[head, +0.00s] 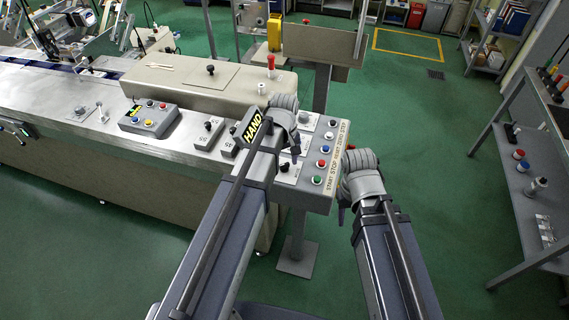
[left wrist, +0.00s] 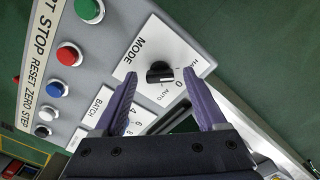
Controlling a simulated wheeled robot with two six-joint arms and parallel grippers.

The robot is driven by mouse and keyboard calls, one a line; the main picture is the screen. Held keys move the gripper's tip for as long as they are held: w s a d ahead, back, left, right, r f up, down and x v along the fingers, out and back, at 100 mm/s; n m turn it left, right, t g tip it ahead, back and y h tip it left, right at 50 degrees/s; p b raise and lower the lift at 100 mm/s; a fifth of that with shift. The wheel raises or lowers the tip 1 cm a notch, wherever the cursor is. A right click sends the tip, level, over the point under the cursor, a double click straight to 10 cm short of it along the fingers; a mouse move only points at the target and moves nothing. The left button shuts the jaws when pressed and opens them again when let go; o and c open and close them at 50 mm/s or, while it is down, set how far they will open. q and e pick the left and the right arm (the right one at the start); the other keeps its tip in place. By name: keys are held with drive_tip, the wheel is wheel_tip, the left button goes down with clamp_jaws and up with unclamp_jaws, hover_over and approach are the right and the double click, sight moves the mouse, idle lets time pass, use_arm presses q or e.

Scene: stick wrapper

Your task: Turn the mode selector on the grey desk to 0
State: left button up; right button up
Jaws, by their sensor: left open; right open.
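The mode selector (left wrist: 159,73) is a black knob on a white plate marked MODE, HAND, 0 and AUTO. In the left wrist view its pale pointer mark seems to face the HAND side, though it is small. In the head view the knob (head: 284,168) shows below my left gripper (head: 295,152), on the grey desk (head: 318,203). In the left wrist view my left gripper (left wrist: 160,80) is open, its purple fingers on either side of the knob; contact cannot be told. My right gripper (head: 342,207) hangs off the desk's right side, its fingers mostly hidden.
A black sign (head: 252,128) reads HAND in yellow. Red, blue and green push buttons (head: 317,180) line the desk beside the selector. A button box (head: 149,118) sits further left on the machine top. A grey shelf (head: 520,185) stands at right, with open green floor between.

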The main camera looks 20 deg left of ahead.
use_arm(q)
clamp_jaws()
idle(0.5)
drive_tip(key=shift+m, duration=0.4)
drive_tip(key=m, duration=0.3)
drive_tip(key=shift+m, duration=2.3)
